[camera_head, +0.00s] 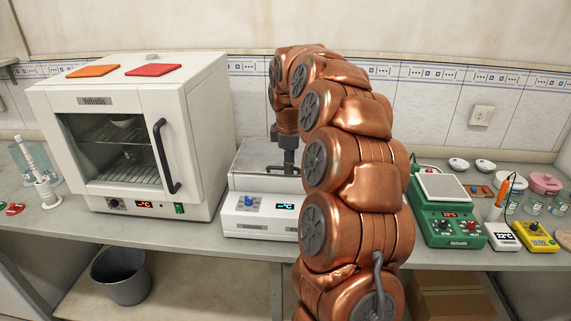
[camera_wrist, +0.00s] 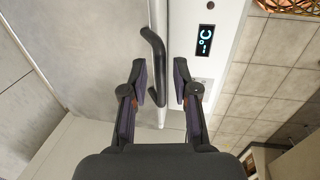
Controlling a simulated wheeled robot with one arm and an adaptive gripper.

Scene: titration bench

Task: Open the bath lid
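The bath (camera_head: 258,223) is a white box with a blue knob and a lit display on its front, standing in the middle of the bench. Its grey metal lid (camera_head: 252,158) lies flat and closed on top. In the wrist view the lid (camera_wrist: 85,45) fills the upper left, and its black bar handle (camera_wrist: 153,50) runs along the lid's front edge. My gripper (camera_wrist: 160,82) is open, with the handle between its two fingers in the picture, nearer the left finger. I cannot tell whether they touch. In the head view my gripper (camera_head: 288,160) is over the lid, partly hidden by my arm.
A white oven (camera_head: 145,130) with a black door handle stands close left of the bath. A green hotplate (camera_head: 450,225) and small meters stand to the right. My copper arm hides the bench right of the bath. A grey bucket (camera_head: 120,277) is below.

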